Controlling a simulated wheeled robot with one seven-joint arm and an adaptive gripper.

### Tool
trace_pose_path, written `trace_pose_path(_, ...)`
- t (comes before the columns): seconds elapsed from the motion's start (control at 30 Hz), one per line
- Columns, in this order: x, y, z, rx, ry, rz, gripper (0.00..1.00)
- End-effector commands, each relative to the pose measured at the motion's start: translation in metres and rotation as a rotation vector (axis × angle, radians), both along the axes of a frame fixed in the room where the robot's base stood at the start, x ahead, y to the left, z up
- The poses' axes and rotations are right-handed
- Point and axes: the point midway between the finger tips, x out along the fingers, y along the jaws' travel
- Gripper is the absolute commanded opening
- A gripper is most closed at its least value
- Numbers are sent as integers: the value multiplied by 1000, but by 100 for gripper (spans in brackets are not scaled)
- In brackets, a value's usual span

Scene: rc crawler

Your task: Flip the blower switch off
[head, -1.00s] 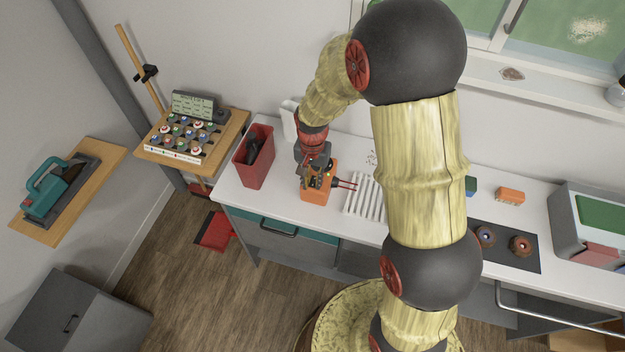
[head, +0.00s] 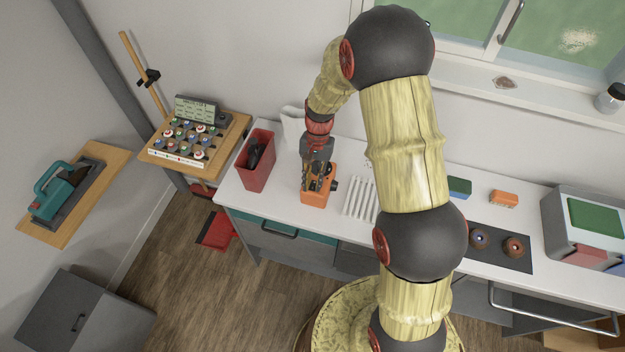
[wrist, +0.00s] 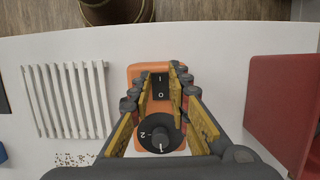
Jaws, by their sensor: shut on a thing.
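The orange blower (head: 315,198) stands on the white counter, and its dark nozzle points right. In the wrist view, the blower (wrist: 136,72) is seen from above. Its black rocker switch (wrist: 160,88) is marked I at the far end and O at the near end. A round black dial (wrist: 160,139) with the numbers 1 and 2 is nearer the camera. My gripper (head: 317,170) is down at the blower's top. In the wrist view, my gripper's yellow-lined fingers (wrist: 161,76) flank the switch closely; the exact contact is unclear.
A red bin (head: 256,176) stands left of the blower. A white slatted rack (head: 360,198) lies to its right. A dark mat (head: 490,262) with two brown wheels is farther right. The counter's front edge is close to the blower.

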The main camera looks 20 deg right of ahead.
Motion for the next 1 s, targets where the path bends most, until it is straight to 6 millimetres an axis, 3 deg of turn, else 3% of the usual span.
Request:
trace_pose_path(0.27,1,0,0,1,-2,0,0)
trace_pose_path(0.3,1,0,0,1,-2,0,20)
trace_pose_path(0.6,1,0,0,1,-1,1,36)
trace_pose_path(1.0,3,-1,9,1,-2,0,36)
